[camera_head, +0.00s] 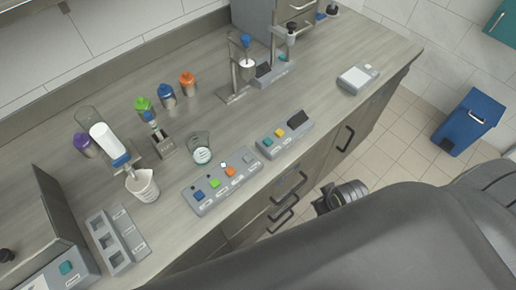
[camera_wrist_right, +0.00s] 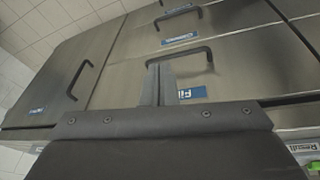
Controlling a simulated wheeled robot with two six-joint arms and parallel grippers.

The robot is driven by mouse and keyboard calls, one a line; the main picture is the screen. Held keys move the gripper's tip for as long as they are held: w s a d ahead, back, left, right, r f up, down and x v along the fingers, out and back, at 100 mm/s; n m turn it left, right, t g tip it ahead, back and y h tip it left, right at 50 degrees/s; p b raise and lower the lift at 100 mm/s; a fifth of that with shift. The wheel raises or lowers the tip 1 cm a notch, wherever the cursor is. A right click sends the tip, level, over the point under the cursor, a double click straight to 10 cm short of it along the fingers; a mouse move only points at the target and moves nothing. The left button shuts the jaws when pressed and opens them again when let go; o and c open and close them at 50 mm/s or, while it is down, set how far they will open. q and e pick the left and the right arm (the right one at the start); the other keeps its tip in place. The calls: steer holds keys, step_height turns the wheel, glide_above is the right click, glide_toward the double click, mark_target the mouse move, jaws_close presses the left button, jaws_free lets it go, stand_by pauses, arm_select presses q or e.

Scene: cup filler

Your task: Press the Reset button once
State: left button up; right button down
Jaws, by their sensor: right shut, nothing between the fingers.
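A grey button panel (camera_head: 222,182) lies near the counter's front edge in the head view, with blue, green, orange and grey buttons. A second grey panel (camera_head: 285,136) to its right has teal and yellow buttons and a dark screen. Their labels are too small to read, so I cannot tell which button is Reset. My right gripper (camera_wrist_right: 161,84) is shut and empty, in front of the cabinet fronts and apart from the panels. Part of my right arm's end shows below the counter edge in the head view. My left gripper is not in view.
A white beaker (camera_head: 143,185), a grey slotted tray (camera_head: 117,240), coloured bottles (camera_head: 167,96) and a stand (camera_head: 236,92) are on the counter. Drawer handles (camera_wrist_right: 180,55) stick out near my right gripper. A blue bin (camera_head: 468,122) stands on the floor at right.

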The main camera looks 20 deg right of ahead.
step_height(320, 180, up, 6)
steer(key=w+a+f+n+p, duration=0.1)
steer(key=w+a+n, duration=0.1)
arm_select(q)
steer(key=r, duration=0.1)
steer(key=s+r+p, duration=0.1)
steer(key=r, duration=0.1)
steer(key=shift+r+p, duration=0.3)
arm_select(e)
step_height(320, 180, up, 13)
steer(key=n+t+y, duration=0.1)
steer(key=n+y, duration=0.8)
steer(key=n, duration=1)
glide_above(252, 158)
steer(key=shift+w, duration=0.1)
arm_select(q)
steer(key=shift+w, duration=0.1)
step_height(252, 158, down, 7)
steer(key=b, duration=0.7)
arm_select(e)
step_height(252, 158, down, 9)
steer(key=shift+r, duration=0.1)
arm_select(q)
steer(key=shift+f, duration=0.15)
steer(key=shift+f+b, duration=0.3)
steer(key=shift+b, duration=0.2)
arm_select(e)
steer(key=shift+f, duration=0.4)
